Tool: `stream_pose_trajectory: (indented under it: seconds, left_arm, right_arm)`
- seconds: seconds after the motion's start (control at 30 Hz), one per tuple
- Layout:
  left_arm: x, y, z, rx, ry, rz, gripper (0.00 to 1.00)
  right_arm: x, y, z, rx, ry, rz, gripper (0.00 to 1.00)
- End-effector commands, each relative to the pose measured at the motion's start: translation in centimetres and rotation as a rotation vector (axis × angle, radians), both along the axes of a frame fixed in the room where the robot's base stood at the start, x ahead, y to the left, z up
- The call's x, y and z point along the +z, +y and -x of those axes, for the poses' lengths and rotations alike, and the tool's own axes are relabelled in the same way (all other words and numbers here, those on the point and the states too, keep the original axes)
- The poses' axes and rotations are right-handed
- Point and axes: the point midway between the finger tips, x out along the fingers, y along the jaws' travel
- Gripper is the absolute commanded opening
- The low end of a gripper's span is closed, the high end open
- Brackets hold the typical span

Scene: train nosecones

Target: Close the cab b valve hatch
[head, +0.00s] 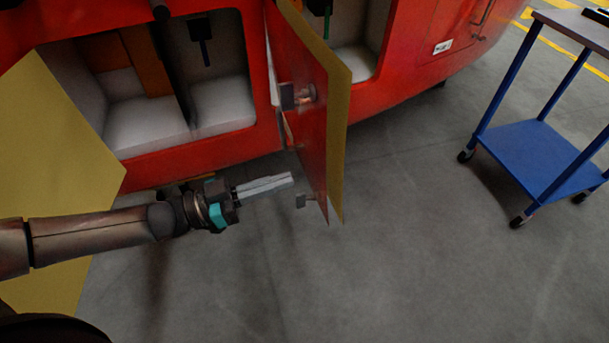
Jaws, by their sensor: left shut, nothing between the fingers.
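A hatch door (306,105), red on the face turned to the left and yellow along its right side, stands swung out from the red train nose (150,160). A latch or handle (298,96) sits on its red face. My left gripper (291,178) is shut and empty, with its fingers pointing right towards the lower part of the door. It appears close to the red face; I cannot tell whether it touches. No label shows which hatch is cab b's valve hatch. My right gripper is not in view.
A yellow panel (55,120) stands open at the left beside an open compartment (220,105). Another opening (355,55) lies right of the door. A blue wheeled cart (540,155) stands at the right. The grey floor between is clear.

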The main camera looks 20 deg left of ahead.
Motion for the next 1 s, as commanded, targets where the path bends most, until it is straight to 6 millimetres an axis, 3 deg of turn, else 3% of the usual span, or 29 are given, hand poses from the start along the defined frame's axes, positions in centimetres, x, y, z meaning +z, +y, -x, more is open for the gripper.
stream_pose_trajectory:
  seconds: [0.1,0.3,1.0]
  left_arm:
    - [0.1,-1.9,-1.3,-0.002,-0.003,0.003,0.00]
    - [0.3,-3.6,-2.6,-0.001,-0.001,0.001,0.00]
    - [0.5,-4.6,-3.2,0.012,0.003,0.002,0.00]
  right_arm:
    - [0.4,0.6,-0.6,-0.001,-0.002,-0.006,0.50]
    - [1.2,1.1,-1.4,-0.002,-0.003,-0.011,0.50]
    - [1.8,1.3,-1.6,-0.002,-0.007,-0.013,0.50]
